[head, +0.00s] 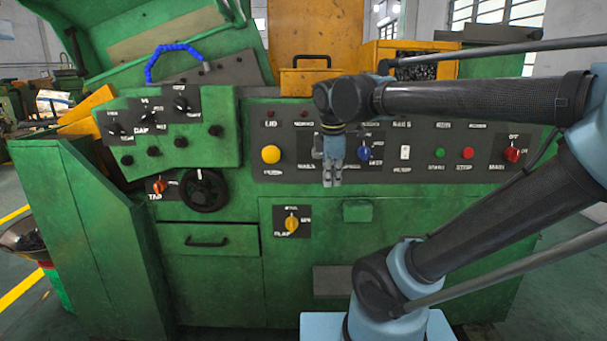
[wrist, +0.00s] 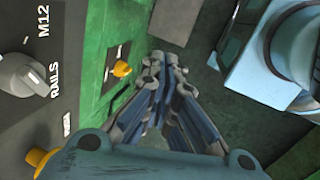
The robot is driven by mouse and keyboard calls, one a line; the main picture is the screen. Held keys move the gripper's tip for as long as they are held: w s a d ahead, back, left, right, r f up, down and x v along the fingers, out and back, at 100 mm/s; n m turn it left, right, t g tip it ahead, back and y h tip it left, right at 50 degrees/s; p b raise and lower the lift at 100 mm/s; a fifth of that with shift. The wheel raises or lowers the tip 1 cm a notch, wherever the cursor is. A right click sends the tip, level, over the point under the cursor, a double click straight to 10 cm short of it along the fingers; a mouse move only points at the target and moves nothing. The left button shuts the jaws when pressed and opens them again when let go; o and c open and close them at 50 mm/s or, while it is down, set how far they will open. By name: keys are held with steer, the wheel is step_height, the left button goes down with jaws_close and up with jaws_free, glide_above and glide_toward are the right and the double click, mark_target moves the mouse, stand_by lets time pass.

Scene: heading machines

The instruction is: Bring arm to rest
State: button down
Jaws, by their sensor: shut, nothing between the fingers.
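My gripper (head: 332,180) hangs pointing down in front of the machine's dark control panel (head: 270,183), between the yellow button (head: 271,154) and the blue knob (head: 364,153). Its fingers are shut with nothing between them. My arm reaches in from the right, its upper links bent above the base. In the wrist view my gripper (wrist: 163,75) shows with its fingertips together, and a grey knob (wrist: 22,75) marked near "RAILS" sits to the left. Part of the panel behind my gripper is hidden.
The green machine (head: 210,300) fills most of the head view. A yellow knob (head: 291,224) on a lower plate, a black handwheel (head: 204,190) and an orange knob (head: 160,187) stick out of its front. A drawer (head: 210,241) is shut.

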steer(key=s+d+f+m, duration=0.5)
steer(key=f+m, duration=0.3)
steer(key=m, duration=0.1)
steer(key=s+d+f+m, duration=0.5)
steer(key=d+f+m, duration=0.1)
steer(key=f+m, duration=0.3)
steer(key=shift+f+m+g+y, duration=0.2)
steer(key=shift+m+g+y, duration=0.1)
steer(key=shift+m+g, duration=0.1)
steer(key=shift+w+f, duration=0.2)
steer(key=shift+w, duration=0.25)
